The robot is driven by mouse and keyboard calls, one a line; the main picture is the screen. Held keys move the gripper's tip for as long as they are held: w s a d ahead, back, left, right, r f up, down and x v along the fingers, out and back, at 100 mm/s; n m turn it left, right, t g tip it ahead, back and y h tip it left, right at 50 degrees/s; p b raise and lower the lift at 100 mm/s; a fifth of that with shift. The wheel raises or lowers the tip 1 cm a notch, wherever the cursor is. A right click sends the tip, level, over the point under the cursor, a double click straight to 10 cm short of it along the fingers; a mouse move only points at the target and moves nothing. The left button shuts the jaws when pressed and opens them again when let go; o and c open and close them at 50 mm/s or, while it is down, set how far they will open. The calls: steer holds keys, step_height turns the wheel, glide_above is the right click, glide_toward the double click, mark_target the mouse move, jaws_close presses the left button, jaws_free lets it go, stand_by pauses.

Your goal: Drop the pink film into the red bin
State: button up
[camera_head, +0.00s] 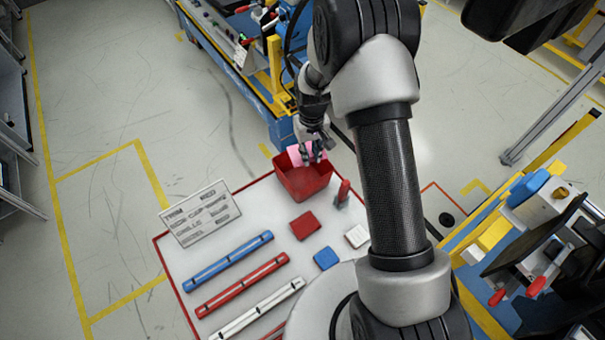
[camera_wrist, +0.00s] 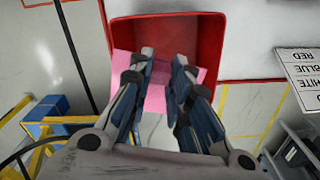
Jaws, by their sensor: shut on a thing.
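The pink film (camera_wrist: 155,98) is a flat pink sheet between the fingers of my gripper (camera_wrist: 161,75) in the wrist view. In the head view the film (camera_head: 294,153) shows just at the red bin's back edge. My gripper (camera_head: 313,155) is shut on the film there. The red bin (camera_head: 304,182) stands open at the back corner of the white table. In the wrist view the bin (camera_wrist: 214,42) lies beyond the fingertips, and the film overlaps its near rim. How high the film is above the bin I cannot tell.
A labelled white sign (camera_head: 200,213) stands left of the bin. Blue, red and white strips (camera_head: 235,282) lie on the table, with a red block (camera_head: 305,225), a blue block (camera_head: 326,258) and a red-handled tool (camera_head: 343,192) nearer the bin. A blue workbench (camera_head: 240,70) stands behind.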

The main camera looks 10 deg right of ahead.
step_height(320, 180, down, 3)
steer(key=shift+w+f+b, duration=0.1)
steer(key=shift+f+b, duration=0.05)
steer(key=shift+b, duration=0.55)
steer(key=o, duration=0.8)
step_height(320, 180, up, 12)
steer(key=shift+r, duration=0.1)
